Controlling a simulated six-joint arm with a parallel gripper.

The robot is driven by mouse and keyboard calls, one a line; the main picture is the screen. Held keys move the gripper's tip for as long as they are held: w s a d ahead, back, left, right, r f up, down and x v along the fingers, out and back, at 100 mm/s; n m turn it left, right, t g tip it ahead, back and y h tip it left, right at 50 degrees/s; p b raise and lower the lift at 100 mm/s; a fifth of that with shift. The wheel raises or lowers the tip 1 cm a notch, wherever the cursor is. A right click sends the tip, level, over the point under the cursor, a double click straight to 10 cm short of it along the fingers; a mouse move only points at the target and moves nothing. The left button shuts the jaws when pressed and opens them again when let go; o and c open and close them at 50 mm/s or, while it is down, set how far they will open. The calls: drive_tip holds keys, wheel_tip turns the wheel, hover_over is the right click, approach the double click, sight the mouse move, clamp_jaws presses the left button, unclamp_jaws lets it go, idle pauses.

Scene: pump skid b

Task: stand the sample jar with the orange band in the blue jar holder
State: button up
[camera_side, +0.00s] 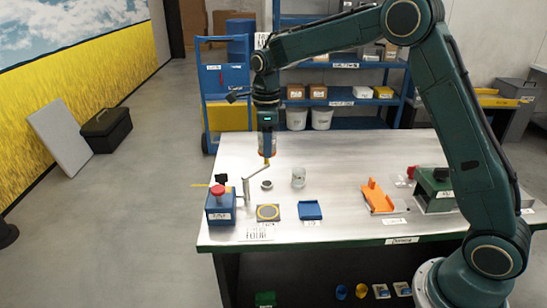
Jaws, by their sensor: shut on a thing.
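My gripper (267,150) points down above the left part of the metal table. It is shut on a small jar (267,153) with orange showing on it, partly hidden by the fingers, and held above the tabletop. A small blue holder (310,210) lies on the table near the front edge, below and to the right of my gripper. It looks empty. A clear jar (298,178) with a pale look stands behind the holder, apart from my gripper.
A bent metal pipe (256,184) rises just under my gripper. A grey ring (266,185), a square plate with a yellow circle (268,212) and a blue box with a red button (220,205) are nearby. An orange bracket (377,197) lies right. The table between is clear.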

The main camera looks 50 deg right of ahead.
drive_tip(key=shift+d, duration=0.1)
drive_tip(key=s+d+n, duration=0.2)
drive_tip(key=n, duration=1.6)
hover_over(309, 210)
drive_tip(key=shift+d+r, duration=0.1)
drive_tip(key=shift+r, duration=0.1)
drive_tip(key=shift+f, duration=0.15)
wheel_tip(309, 210, down, 20)
drive_tip(key=shift+r, duration=0.15)
idle(0.5)
drive_tip(key=o, duration=1.1)
drive_tip(key=shift+f, duration=0.2)
